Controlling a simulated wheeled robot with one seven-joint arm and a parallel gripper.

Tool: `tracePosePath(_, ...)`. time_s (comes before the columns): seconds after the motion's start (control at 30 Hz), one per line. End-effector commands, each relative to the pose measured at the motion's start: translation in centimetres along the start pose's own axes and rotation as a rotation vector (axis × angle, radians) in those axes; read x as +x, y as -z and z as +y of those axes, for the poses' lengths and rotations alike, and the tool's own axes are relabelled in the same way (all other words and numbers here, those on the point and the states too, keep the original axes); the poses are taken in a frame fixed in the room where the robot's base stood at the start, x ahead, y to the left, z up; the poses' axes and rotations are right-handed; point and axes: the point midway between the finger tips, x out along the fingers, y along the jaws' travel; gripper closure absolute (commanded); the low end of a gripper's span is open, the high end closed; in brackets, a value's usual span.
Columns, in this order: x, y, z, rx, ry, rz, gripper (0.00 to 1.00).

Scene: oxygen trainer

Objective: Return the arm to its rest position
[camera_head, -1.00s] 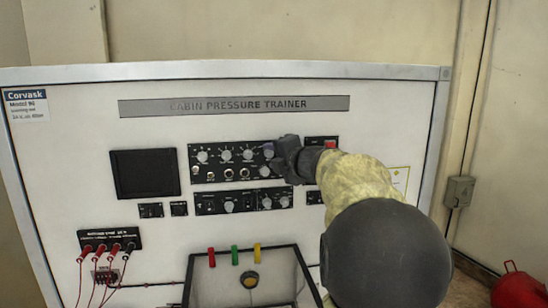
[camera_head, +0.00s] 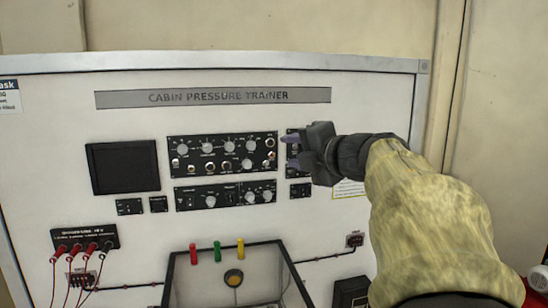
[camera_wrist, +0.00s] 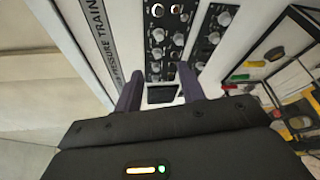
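My gripper (camera_head: 290,151) is in front of the white trainer panel (camera_head: 360,95), just right of the upper knob panel (camera_head: 216,156). My arm reaches it from the lower right. In the wrist view my gripper (camera_wrist: 158,82) shows two dark fingers spread apart with nothing between them. A small dark module (camera_wrist: 162,94) on the panel shows beyond the gap. In the head view the gripper and arm cover part of the small modules right of the knob panel.
A lower knob panel (camera_head: 225,195) and a dark screen (camera_head: 124,167) are on the trainer. Red plugs with cables (camera_head: 75,249) are at lower left. A clear-fronted box (camera_head: 200,290) with red, green and yellow parts juts out below. A red object (camera_head: 538,278) is at far right.

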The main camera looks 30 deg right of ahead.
Motion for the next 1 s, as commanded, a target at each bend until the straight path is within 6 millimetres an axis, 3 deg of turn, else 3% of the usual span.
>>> tracePosePath(0.2,-1.9,0.0,-0.1,0.000,0.001,0.000,0.60)
tracePosePath(0.7,-2.0,0.0,0.1,0.001,0.000,0.000,0.60)
tracePosePath(0.83,-2.2,-0.4,1.4,0.000,0.000,0.000,0.60)
tracePosePath(1.0,-2.6,-1.2,4.4,0.001,0.000,0.000,0.60)
